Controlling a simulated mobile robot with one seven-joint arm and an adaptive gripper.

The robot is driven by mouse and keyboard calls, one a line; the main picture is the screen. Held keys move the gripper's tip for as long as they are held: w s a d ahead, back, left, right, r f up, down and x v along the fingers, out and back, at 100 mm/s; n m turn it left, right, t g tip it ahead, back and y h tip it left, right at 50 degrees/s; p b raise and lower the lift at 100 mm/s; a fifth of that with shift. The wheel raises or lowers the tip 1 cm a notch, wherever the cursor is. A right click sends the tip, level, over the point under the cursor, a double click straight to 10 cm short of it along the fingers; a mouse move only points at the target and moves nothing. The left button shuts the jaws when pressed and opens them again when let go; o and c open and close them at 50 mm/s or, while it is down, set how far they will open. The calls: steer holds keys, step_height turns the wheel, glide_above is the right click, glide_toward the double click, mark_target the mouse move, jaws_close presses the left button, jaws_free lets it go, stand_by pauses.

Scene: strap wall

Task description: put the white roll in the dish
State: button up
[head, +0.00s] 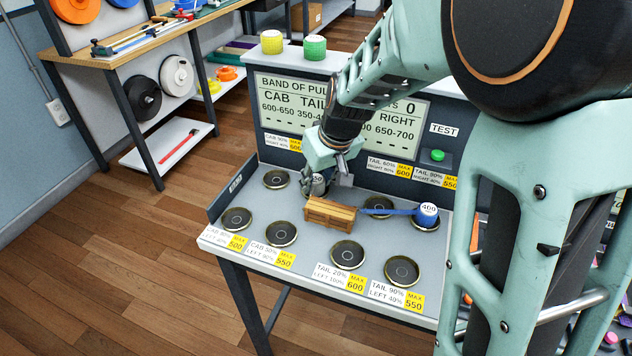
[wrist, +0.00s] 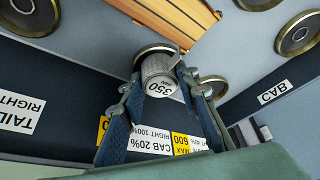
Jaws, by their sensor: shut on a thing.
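The white roll (head: 318,186) is a small grey-white cylinder; its end reads 350 in the wrist view (wrist: 160,75). My gripper (head: 328,170) is shut on it at the back row of the grey table, with one finger on either side in the wrist view (wrist: 160,92). A dark dish with a brass rim (wrist: 142,50) shows just behind the roll, mostly hidden by it. I cannot tell whether the roll touches this dish. Other such round dishes stand empty on the table, including one at the back left (head: 275,179) and one at the front (head: 347,254).
A wooden block (head: 330,215) lies just in front of my gripper. A blue roll (head: 427,213) sits on a right dish, with a blue strap (head: 385,211) running left from it. The panel (head: 290,110) rises behind. Yellow (head: 272,42) and green (head: 314,47) rolls stand on top.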

steer(key=shift+s+f+b, duration=0.15)
steer(key=shift+f+b, duration=0.35)
steer(key=shift+b, duration=0.1)
steer(key=o, duration=0.9)
steer(key=shift+o, duration=1.3)
steer(key=shift+f, duration=0.15)
steer(key=shift+r+p, duration=0.45)
steer(key=shift+p, duration=0.15)
steer(key=p+v, duration=0.1)
steer(key=v, duration=1.1)
steer(key=shift+r+p, duration=0.25)
steer(key=shift+p, duration=0.1)
